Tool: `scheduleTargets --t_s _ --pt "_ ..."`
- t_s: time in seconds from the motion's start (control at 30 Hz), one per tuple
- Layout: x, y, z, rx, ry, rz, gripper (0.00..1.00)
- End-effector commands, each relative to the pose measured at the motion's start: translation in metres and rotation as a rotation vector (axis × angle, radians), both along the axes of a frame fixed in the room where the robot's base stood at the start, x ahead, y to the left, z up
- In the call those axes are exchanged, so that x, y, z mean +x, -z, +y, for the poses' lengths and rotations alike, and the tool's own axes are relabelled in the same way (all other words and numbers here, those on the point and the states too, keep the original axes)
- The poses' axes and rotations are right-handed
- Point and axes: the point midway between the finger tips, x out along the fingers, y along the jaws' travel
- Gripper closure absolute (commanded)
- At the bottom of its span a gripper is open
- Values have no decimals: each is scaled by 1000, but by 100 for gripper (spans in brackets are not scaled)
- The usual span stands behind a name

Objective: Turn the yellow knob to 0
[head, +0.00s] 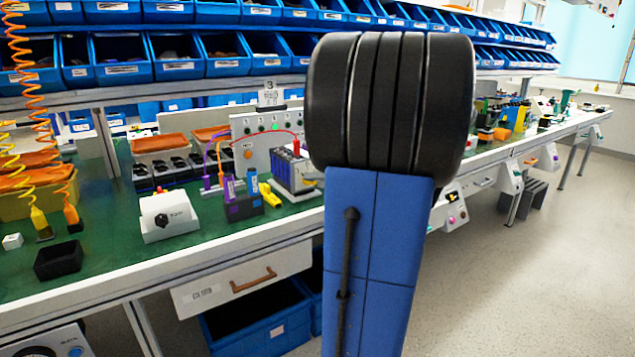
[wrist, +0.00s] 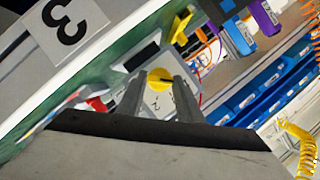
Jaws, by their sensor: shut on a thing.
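The yellow knob (wrist: 160,78) shows in the wrist view as a round face with a dark mark on it. It sits on a pale panel (wrist: 157,104) with small dark markings that are too small and tilted to read. My gripper (wrist: 160,88) has one finger on each side of the knob and is shut on it. In the head view my blue and black arm fills the middle, and the yellow knob and my fingertips are hidden behind it.
A green-topped workbench (head: 110,268) holds a white box with a black knob (head: 168,216), an open black box (head: 58,261) and wired devices. Blue bins (head: 178,57) line the shelves above.

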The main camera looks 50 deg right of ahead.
Motion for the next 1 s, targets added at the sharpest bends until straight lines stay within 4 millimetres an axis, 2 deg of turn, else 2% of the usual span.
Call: scheduleTargets --t_s 0.27,1.0 --pt "0 1 -2 89 2 -21 90" --pt "-1 7 -4 636 3 -152 90"
